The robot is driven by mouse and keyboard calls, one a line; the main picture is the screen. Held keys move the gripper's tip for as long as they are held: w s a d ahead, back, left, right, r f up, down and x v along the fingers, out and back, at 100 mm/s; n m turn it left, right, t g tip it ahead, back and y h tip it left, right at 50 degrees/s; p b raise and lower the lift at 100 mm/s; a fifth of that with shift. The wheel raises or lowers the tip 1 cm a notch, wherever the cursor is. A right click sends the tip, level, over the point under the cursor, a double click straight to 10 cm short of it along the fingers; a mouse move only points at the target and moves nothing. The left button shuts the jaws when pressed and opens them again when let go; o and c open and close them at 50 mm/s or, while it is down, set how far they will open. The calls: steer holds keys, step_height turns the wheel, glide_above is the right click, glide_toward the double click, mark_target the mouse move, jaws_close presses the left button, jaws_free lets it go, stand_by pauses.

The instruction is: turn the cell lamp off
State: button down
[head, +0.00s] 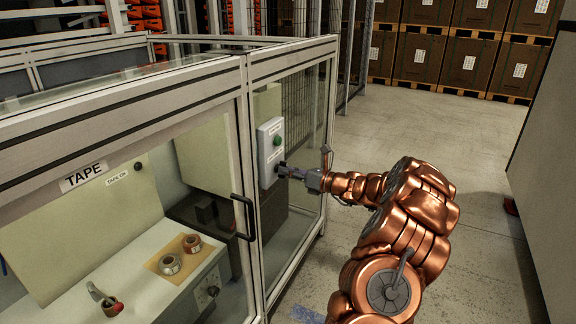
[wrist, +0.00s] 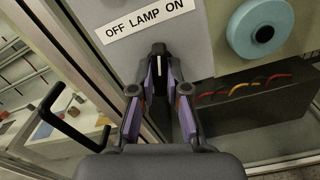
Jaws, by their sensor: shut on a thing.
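The black lamp switch knob (wrist: 158,49) is on the grey control box (head: 264,170), below a white label (wrist: 149,20) reading OFF LAMP ON. My gripper (wrist: 162,72) is shut on the knob, with one finger on each side of it. A white line shows on the dark part between the fingers, nearly upright in the wrist view. Which way the knob points cannot be told for sure. In the head view my gripper (head: 284,172) reaches the box from the right, and its fingers hide the knob there.
A black door handle (head: 243,217) is left of my gripper. The glazed TAPE cell (head: 150,125) fills the left. The floor (head: 440,130) behind my arm is clear.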

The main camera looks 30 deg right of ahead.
steer(key=shift+f+n+b, duration=0.15)
steer(key=shift+n+b, duration=1.4)
steer(key=shift+n, duration=3.15)
steer(key=c, duration=1.2)
jaws_free()
steer(key=shift+o, duration=0.2)
steer(key=v, duration=1.2)
